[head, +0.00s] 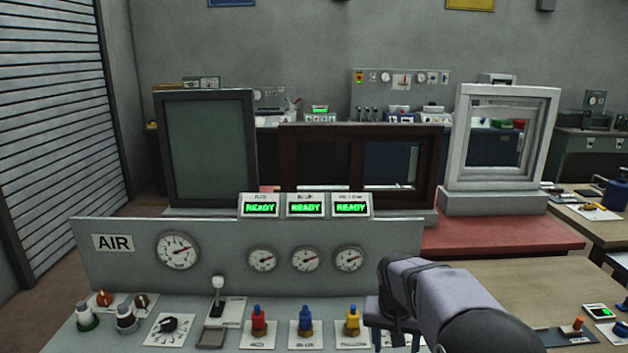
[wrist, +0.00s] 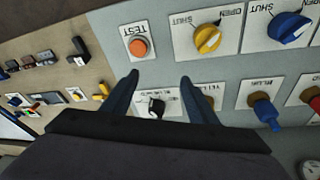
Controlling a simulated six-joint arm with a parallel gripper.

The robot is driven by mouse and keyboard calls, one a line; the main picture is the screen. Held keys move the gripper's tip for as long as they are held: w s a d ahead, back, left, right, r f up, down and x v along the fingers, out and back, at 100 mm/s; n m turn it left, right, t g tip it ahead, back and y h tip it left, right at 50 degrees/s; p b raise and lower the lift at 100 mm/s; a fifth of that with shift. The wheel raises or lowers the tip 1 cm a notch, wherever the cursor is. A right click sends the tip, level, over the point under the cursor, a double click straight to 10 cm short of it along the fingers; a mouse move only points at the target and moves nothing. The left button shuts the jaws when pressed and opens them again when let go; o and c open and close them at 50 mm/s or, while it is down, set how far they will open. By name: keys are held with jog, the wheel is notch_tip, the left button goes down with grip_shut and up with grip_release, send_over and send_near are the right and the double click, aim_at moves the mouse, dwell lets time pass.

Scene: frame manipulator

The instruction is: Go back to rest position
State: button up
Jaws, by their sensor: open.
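My arm reaches in from the lower right of the head view, with my gripper (head: 390,335) low over the right end of the grey control panel (head: 110,240). In the wrist view my gripper (wrist: 159,76) has its two dark fingers spread apart with nothing held between them. A black knob (wrist: 152,106) on a white plate shows between the fingers, lower than the tips in the picture. An orange TEST button (wrist: 138,46) is just beyond the fingertips. I cannot tell whether the fingers touch the panel.
The panel carries red (head: 258,322), blue (head: 306,321) and yellow (head: 352,321) valves, a lever (head: 217,295) and gauges (head: 178,251). Three green READY displays (head: 306,208) top it. Frames stand behind: grey (head: 247,150), dark brown (head: 432,170) and white (head: 545,140). Space above the panel looks clear.

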jog(key=s+a+f+n+g, duration=0.1)
jog(key=s+a+f+n, duration=0.1)
jog(key=s, duration=1.1)
jog(key=s+a+f+n+g+y, duration=0.1)
jog(key=s+a+f, duration=0.1)
jog(key=s, duration=1.1)
jog(key=shift+f+n+y, duration=0.3)
jog(key=shift+f+n, duration=0.1)
jog(key=shift+f, duration=0.5)
grip_shut()
